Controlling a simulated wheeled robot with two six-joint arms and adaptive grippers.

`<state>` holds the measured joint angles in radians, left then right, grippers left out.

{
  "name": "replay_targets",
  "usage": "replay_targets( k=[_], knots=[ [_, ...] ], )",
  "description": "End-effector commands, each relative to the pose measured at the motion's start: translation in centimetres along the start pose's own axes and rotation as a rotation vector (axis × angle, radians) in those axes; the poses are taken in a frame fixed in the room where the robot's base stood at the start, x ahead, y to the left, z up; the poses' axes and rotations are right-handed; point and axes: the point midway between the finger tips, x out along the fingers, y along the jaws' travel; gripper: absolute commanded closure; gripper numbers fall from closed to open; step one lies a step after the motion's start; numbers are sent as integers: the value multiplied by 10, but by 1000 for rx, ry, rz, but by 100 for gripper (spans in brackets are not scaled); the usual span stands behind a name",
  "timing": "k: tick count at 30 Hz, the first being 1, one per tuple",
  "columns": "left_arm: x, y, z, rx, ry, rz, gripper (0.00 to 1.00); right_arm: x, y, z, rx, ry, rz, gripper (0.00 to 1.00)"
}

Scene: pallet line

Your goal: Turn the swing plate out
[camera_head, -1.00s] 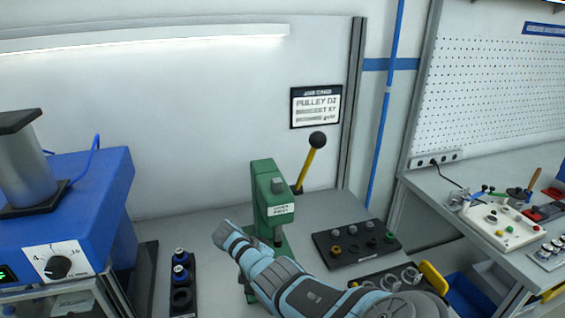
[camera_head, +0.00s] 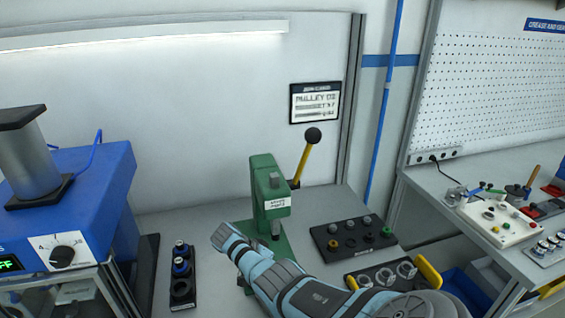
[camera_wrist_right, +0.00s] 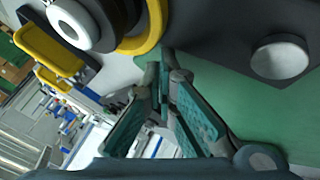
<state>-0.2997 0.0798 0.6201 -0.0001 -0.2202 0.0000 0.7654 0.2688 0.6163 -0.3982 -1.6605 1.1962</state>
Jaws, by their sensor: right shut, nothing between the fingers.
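The green press (camera_head: 265,190) stands on the bench with its yellow lever, topped by a black knob, raised to the right. My right arm crosses in front of the press and hides part of its base in the head view. In the right wrist view, my right gripper (camera_wrist_right: 163,75) is shut and empty, close over the green base (camera_wrist_right: 245,105). A dark plate (camera_wrist_right: 230,38) with a silver round knob lies just beyond the fingertips. A curved yellow part (camera_wrist_right: 150,38) is beside them at upper left. I cannot tell which is the swing plate, or whether the fingers touch either.
A black tray with small parts (camera_head: 330,241) is right of the press, and another with metal rings (camera_head: 370,276) is nearer, beside a yellow handle. A narrow dark rack (camera_head: 182,292) stands to the left. A blue machine (camera_head: 100,190) is at far left.

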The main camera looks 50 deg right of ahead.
Motion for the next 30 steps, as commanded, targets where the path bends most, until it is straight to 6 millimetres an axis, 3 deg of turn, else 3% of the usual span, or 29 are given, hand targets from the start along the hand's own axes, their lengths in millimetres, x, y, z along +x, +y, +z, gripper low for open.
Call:
replay_targets(
  k=[22,26,30],
  knots=[
    [-1,-2,1,0,-2,-2,60,-2,0,1,1,0,1,100],
    [-1,-1,1,0,-1,-1,60,-13,0,1,1,1,-1,100],
    [-1,-1,0,0,-1,-1,60,-40,0,1,2,-1,-3,100]
  ],
)
